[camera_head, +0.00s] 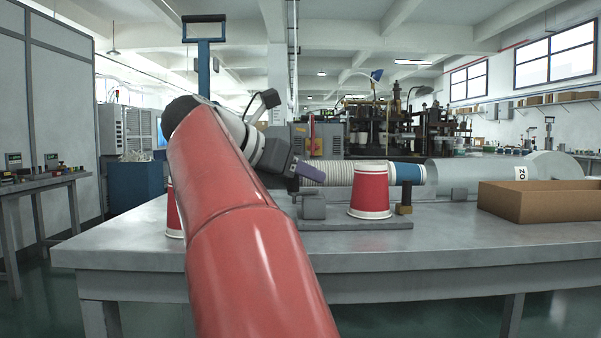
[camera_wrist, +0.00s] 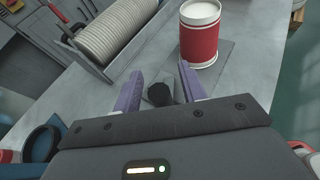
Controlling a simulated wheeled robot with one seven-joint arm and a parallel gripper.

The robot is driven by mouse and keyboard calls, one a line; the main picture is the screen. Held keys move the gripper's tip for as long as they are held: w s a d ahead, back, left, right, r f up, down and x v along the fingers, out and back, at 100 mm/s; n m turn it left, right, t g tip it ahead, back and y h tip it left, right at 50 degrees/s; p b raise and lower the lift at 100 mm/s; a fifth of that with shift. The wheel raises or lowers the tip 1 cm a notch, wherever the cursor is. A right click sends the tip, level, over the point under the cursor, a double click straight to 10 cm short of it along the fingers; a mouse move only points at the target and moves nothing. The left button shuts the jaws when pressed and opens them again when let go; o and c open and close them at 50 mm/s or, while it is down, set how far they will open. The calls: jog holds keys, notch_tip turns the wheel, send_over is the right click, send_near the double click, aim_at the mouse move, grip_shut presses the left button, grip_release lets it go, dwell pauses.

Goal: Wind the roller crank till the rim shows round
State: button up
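A red cup (camera_head: 370,188) with white bands stands wide end down on a flat grey base plate (camera_head: 340,224). It also shows in the wrist view (camera_wrist: 200,42). A grey block (camera_head: 313,206) stands left of it on the plate. In the wrist view a round black knob (camera_wrist: 159,94), which looks like the crank's grip, shows between my purple fingers. My gripper (camera_wrist: 160,72) is open, with a finger on each side of the knob and gaps visible. It also shows in the head view (camera_head: 308,172), above the block. The crank's arm and any roller contact are hidden.
A row of nested white cups (camera_head: 330,172) with a blue end (camera_head: 407,174) lies behind the plate in a trough. A cardboard box (camera_head: 540,201) stands at right. Another red cup (camera_head: 173,215) is partly hidden behind my arm. The front of the table (camera_head: 450,240) is clear.

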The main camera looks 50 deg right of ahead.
grip_shut()
jog(key=shift+r, duration=0.1)
jog(key=shift+w+d+r+m+g+p, duration=0.1)
jog(key=shift+w+m+g+p, duration=0.1)
jog(key=shift+m+g+p, duration=0.75)
jog(key=shift+w+d+m+g+y+p, duration=0.1)
jog(key=shift+m+g+y+p, duration=0.25)
jog(key=shift+m+g+p, duration=0.25)
jog(key=shift+w+d+m+g+y+p, duration=0.1)
jog(key=shift+m+g+y+p, duration=0.25)
jog(key=shift+m+g+p, duration=0.25)
jog(key=shift+w+d+m+g+y+p, duration=0.1)
jog(key=shift+d+m+g+y+p, duration=0.05)
jog(key=shift+m+g+y+p, duration=0.6)
jog(key=shift+w+d+m+g+y+p, duration=0.1)
jog(key=shift+m+g+y+p, duration=0.4)
jog(key=shift+m+g, duration=0.35)
grip_release()
jog(key=shift+f, duration=0.2)
